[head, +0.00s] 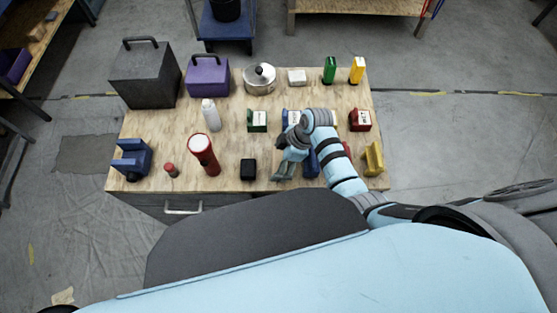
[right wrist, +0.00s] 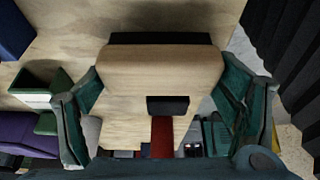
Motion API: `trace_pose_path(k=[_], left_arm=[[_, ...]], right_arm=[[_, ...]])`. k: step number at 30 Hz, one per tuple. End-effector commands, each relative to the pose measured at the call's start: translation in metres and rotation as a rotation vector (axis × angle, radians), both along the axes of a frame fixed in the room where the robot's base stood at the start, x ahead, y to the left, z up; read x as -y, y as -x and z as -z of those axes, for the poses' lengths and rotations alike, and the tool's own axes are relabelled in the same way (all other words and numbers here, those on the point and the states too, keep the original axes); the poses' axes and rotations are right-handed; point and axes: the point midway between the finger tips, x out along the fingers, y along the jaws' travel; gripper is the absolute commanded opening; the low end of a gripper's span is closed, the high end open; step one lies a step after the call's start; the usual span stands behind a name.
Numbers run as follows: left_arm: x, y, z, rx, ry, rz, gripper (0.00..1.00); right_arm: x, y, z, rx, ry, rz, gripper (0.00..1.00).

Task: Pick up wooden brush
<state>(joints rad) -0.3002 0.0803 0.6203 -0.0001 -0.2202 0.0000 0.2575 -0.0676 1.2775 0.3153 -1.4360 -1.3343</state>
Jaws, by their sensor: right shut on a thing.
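The wooden brush (right wrist: 160,70) fills the middle of the right wrist view as a pale tan wooden block with a dark strip along its upper edge. My right gripper (right wrist: 160,92) has a teal finger at each side of it and is shut on it. In the head view my right gripper (head: 284,172) is low over the front of the table, right of a black box. I cannot pick out the brush there, and I cannot tell whether it is clear of the tabletop. My left gripper is in neither view.
The wooden table (head: 225,180) holds a black box (head: 248,169), red flashlight (head: 204,154), blue vise (head: 132,158), yellow item (head: 374,158) and red carton (head: 360,119). A pot (head: 260,78), purple case (head: 208,76) and dark grey case (head: 145,75) stand at the back.

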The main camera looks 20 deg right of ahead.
Motion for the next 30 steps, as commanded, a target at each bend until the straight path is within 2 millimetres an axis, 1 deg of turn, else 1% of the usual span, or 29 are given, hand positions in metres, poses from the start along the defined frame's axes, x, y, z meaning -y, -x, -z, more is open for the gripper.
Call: trace_pose_path(k=[1, 2, 5, 6, 8, 9, 12, 15, 18, 20, 28, 29, 30], left_arm=[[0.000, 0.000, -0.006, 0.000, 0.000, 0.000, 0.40], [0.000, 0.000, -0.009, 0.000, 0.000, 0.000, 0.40], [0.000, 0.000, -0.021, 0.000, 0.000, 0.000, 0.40], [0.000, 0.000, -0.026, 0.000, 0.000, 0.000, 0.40], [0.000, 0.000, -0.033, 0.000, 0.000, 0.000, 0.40], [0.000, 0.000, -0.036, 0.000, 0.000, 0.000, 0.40], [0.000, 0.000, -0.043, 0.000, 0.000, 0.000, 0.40], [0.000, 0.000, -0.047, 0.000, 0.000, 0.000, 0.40], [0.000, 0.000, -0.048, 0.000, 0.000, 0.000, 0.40], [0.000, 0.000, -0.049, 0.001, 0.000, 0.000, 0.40], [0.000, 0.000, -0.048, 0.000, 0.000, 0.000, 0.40], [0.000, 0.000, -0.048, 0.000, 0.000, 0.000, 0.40], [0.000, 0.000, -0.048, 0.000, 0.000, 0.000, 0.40]], right_arm=[[0.000, 0.000, -0.011, 0.002, -0.001, -0.001, 0.53], [0.000, -0.001, -0.017, 0.004, -0.001, 0.000, 0.53], [-0.001, -0.001, -0.050, 0.005, -0.002, 0.000, 0.53], [-0.001, -0.001, -0.067, 0.006, -0.002, 0.000, 0.53], [-0.001, -0.001, -0.092, 0.007, -0.002, 0.000, 0.53], [-0.001, -0.002, -0.108, 0.007, -0.002, 0.000, 0.53], [0.000, -0.001, -0.143, 0.006, -0.002, 0.000, 0.53], [0.000, -0.001, -0.169, 0.004, -0.001, 0.001, 0.53], [0.000, -0.001, -0.185, 0.002, -0.001, 0.001, 0.53], [0.000, -0.001, -0.190, 0.002, -0.001, 0.001, 0.53], [0.000, 0.000, -0.192, 0.000, 0.000, 0.000, 0.53], [0.000, 0.000, -0.192, 0.000, 0.000, 0.000, 0.78], [0.000, 0.000, -0.192, 0.000, -0.001, 0.000, 0.72]])
